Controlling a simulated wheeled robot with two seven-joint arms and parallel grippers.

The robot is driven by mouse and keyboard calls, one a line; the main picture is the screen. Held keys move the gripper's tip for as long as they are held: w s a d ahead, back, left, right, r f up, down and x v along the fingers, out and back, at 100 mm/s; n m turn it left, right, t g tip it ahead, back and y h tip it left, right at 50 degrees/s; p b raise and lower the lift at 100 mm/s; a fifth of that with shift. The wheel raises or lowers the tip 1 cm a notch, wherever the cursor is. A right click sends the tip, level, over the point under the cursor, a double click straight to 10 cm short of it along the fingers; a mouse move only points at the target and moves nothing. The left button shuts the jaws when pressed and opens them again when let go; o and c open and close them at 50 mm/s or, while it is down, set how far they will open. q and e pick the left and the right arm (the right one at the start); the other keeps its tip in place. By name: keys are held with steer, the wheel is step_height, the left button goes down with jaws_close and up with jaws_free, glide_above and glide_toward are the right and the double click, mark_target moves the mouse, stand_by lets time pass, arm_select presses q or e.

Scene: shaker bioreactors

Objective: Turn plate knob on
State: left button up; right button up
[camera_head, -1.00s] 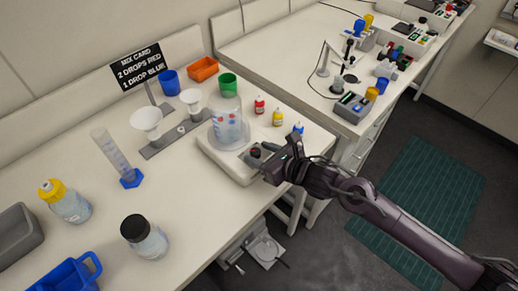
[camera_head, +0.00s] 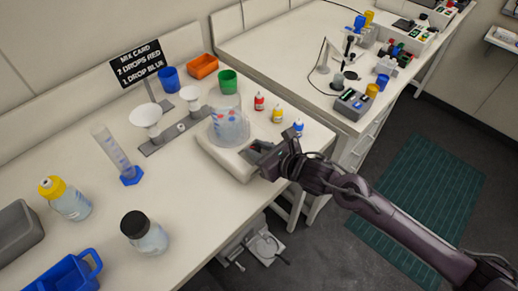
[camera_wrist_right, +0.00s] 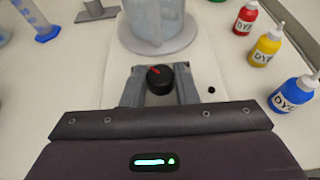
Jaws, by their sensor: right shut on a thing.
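The white plate (camera_head: 218,158) stands near the right edge of the bench with a clear beaker (camera_head: 229,128) on it. Its black knob (camera_wrist_right: 160,80) with a red mark is on the plate's front, in the right wrist view. The red mark points up and to the left there. My right gripper (camera_wrist_right: 160,73) has one grey finger on each side of the knob and is shut on it. In the head view my right gripper (camera_head: 257,150) hides most of the knob. My left gripper is not in view.
Red (camera_head: 259,102), yellow (camera_head: 277,115) and blue (camera_head: 298,128) dye bottles stand close to the plate's right side. A funnel stand (camera_head: 158,147) and a measuring cylinder (camera_head: 115,155) are to its left. Floor shows beyond the bench edge.

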steer(key=shift+s+a+f+m+t+h+b, duration=0.15)
steer(key=shift+m+t+h+b, duration=0.6)
steer(key=shift+b, duration=0.85)
steer(key=shift+s+a+f+m+t+h+b, duration=0.15)
steer(key=shift+m+t+h+b, duration=0.3)
steer(key=shift+m+h+b, duration=0.8)
steer(key=shift+w+r+b, duration=0.1)
steer(key=shift+b, duration=0.45)
steer(key=shift+r+m+h, duration=0.1)
steer(key=shift+m+h, duration=0.2)
steer(key=shift+r+m+t+h+p, duration=0.2)
steer(key=shift+m+t+h+p, duration=0.1)
steer(key=shift+p, duration=0.15)
steer(key=m+h+p, duration=0.1)
steer(key=h+p, duration=0.1)
steer(key=p, duration=0.4)
steer(key=m+h+p, duration=0.1)
steer(key=m+p, duration=0.1)
steer(key=p, duration=0.3)
steer(key=m+h+p, duration=0.1)
steer(key=h+p, duration=0.1)
steer(key=p, duration=0.4)
steer(key=shift+a+r+m+t+h+p, duration=0.2)
steer(key=shift+a+m+t+h+p, duration=0.1)
steer(key=shift+a+m, duration=0.1)
steer(key=shift+f+m+h+p, duration=0.25)
steer(key=shift+m+h+p, duration=0.55)
steer(key=shift+h+p, duration=0.15)
steer(key=shift+h, duration=0.25)
